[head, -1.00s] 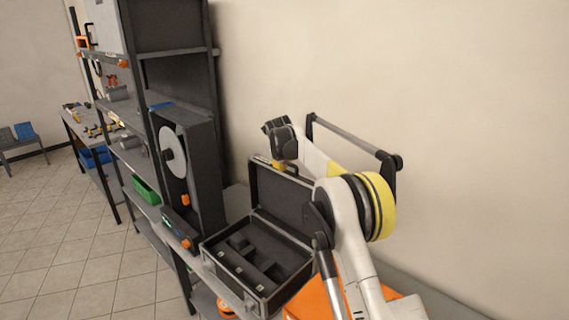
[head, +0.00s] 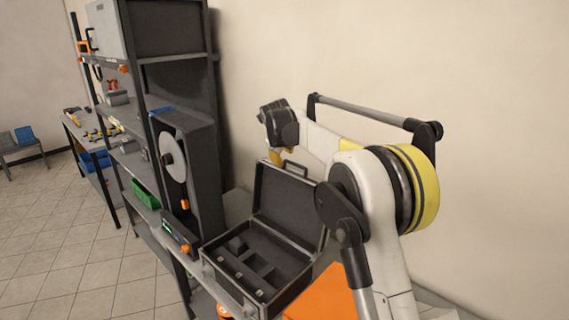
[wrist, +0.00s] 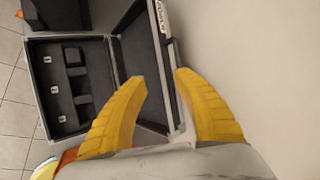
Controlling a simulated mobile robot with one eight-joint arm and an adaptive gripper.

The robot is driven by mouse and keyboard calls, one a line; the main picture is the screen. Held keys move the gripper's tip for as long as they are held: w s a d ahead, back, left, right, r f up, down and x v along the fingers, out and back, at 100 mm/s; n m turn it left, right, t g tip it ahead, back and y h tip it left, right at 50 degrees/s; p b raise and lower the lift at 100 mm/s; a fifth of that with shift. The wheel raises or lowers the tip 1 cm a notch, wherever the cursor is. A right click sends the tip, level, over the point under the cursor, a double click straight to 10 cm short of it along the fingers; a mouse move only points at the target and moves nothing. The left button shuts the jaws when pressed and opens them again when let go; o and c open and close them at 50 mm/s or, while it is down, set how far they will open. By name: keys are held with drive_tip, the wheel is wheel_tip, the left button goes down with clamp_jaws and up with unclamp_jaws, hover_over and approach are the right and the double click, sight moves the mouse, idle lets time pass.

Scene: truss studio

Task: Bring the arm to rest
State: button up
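My gripper (wrist: 160,90) shows in the wrist view as two yellow fingers spread apart, with nothing between them. In the head view my arm is folded, with its wrist end raised above the open black case (head: 262,262). The gripper fingers are mostly hidden behind the wrist there; only a bit of yellow shows. The case stands open with its lid up, and its compartments look empty. It also shows in the wrist view (wrist: 88,50), beyond the fingers.
A dark shelf rack (head: 178,70) stands at the left, with a tall device bearing a grey disc (head: 172,158) beside the case. A green bin (head: 146,194) sits on a lower shelf. An orange surface (head: 326,296) lies right of the case.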

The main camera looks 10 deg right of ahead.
drive_tip(key=shift+v, duration=0.9)
drive_tip(key=shift+d, duration=0.1)
